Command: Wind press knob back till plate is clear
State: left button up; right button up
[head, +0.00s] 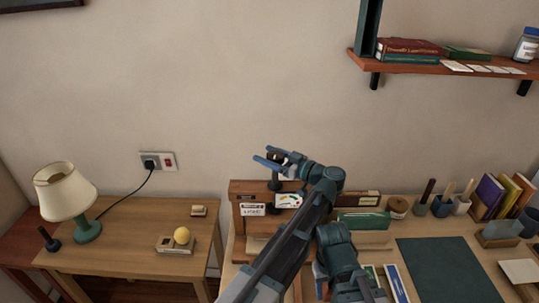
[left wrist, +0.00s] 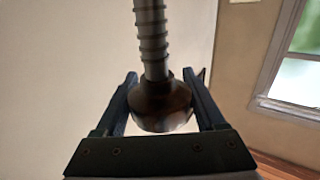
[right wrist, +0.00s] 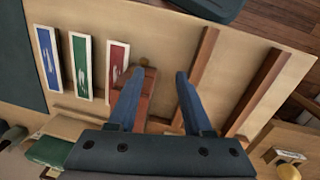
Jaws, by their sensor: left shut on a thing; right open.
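My left gripper (head: 272,160) is shut on a dark round knob, seen in the left wrist view (left wrist: 162,108) between both fingers. A threaded metal screw (left wrist: 151,35) runs from the knob. The knob stands above the wooden press (head: 240,190) at the back of the table. The press plate cannot be made out clearly in the head view, where my left arm covers part of the press. My right gripper (right wrist: 160,105) is open and empty over the table, with a reddish-brown wooden piece (right wrist: 141,95) beyond its fingers.
Blue, green and red framed cards (right wrist: 80,65) lie near my right gripper. A dark green mat (head: 445,268) lies to the right. A side table (head: 120,215) holds a lamp (head: 66,193) and a yellow ball (head: 181,235). A wall shelf (head: 440,68) hangs at upper right.

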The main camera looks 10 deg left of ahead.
pick_arm(q)
jog(key=shift+s+a+f+n+g+y, duration=0.15)
jog(key=shift+n+g+y, duration=0.15)
jog(key=shift+n+g, duration=0.35)
jog(key=shift+s+g, duration=0.1)
jog(key=shift+g, duration=0.15)
jog(key=o, duration=1.3)
jog(key=shift+a, duration=0.15)
jog(key=shift+o, duration=0.2)
